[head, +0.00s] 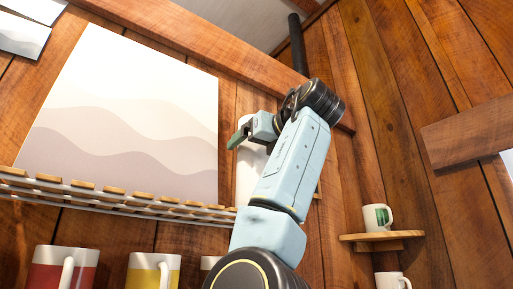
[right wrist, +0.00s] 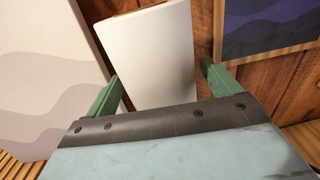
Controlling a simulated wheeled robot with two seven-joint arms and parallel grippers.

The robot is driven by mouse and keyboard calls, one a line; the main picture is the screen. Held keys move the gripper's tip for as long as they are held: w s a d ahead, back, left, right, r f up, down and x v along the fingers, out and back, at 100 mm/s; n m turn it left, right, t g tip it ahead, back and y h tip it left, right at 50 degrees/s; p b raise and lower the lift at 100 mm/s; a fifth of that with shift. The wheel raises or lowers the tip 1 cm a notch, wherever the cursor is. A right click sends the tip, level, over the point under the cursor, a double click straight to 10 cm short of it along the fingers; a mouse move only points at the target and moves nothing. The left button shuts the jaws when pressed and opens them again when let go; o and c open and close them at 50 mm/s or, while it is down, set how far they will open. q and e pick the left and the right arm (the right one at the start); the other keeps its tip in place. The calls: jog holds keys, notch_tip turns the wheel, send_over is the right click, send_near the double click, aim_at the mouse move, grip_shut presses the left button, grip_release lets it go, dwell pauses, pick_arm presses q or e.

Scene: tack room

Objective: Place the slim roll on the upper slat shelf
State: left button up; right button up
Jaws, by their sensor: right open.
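A white, straight-sided upright shape (right wrist: 160,55) lies between the fingers of my right gripper in the right wrist view. It may be the slim roll, but I cannot tell for sure; its lower part is hidden by the gripper. In the head view, a white piece (head: 250,172) shows behind my right arm. My right gripper (head: 240,134) is open, its green fingers on either side of the white shape in the right wrist view (right wrist: 160,85). A slat shelf (head: 120,196) runs along the wall at left in the head view. My left gripper is not in view.
A large pale wave picture (head: 135,110) stands above the slat shelf. Below it are a red mug (head: 45,270) and a yellow mug (head: 140,273). A small corner shelf (head: 382,237) holds a white mug (head: 376,217). A dark framed picture (right wrist: 265,25) shows in the right wrist view.

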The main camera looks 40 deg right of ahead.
jog(key=shift+r, duration=0.25)
jog(key=s+a+b, duration=0.2)
jog(key=s+b, duration=0.2)
jog(key=s, duration=0.8)
jog(key=shift+a, duration=0.15)
jog(key=shift+w+f, duration=0.1)
jog(key=shift+w, duration=0.05)
